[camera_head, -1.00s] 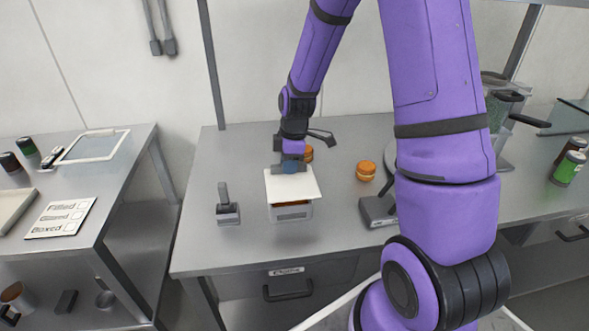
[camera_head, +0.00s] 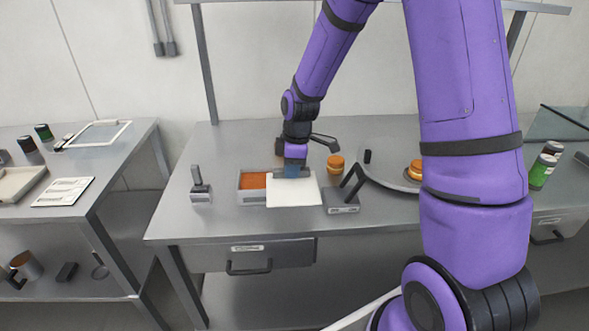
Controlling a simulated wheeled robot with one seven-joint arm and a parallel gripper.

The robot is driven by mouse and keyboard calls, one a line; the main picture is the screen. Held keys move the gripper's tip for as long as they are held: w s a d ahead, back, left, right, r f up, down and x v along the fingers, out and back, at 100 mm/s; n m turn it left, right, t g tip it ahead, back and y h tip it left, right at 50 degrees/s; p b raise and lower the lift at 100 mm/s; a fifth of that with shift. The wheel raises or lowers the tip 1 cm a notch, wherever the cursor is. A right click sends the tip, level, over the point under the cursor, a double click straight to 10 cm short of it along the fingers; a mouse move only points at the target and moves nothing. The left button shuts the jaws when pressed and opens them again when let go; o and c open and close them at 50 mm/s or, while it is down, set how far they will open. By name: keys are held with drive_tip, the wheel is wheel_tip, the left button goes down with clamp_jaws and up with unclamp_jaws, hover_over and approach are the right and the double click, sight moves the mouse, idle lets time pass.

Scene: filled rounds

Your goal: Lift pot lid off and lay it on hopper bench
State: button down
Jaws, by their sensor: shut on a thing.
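The pot (camera_head: 252,198) is a grey rectangular tub on the bench, with its orange contents showing on the left part. The pot lid (camera_head: 293,195) is a white flat square to the right of the pot, covering part of its right side in the picture. My gripper (camera_head: 292,174) is shut on the lid at its far edge; the fingertips are partly hidden. I cannot tell whether the lid touches the bench or hangs just above it. The hopper bench (camera_head: 225,222) is the grey metal table under them.
A grey block with a black handle (camera_head: 342,203) is close right of the lid. An orange filled round (camera_head: 335,165) and a round plate (camera_head: 392,178) are farther right. The bench's front strip is clear.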

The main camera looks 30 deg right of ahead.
drive_tip(key=shift+s+r, duration=0.1)
drive_tip(key=shift+r, duration=2.25)
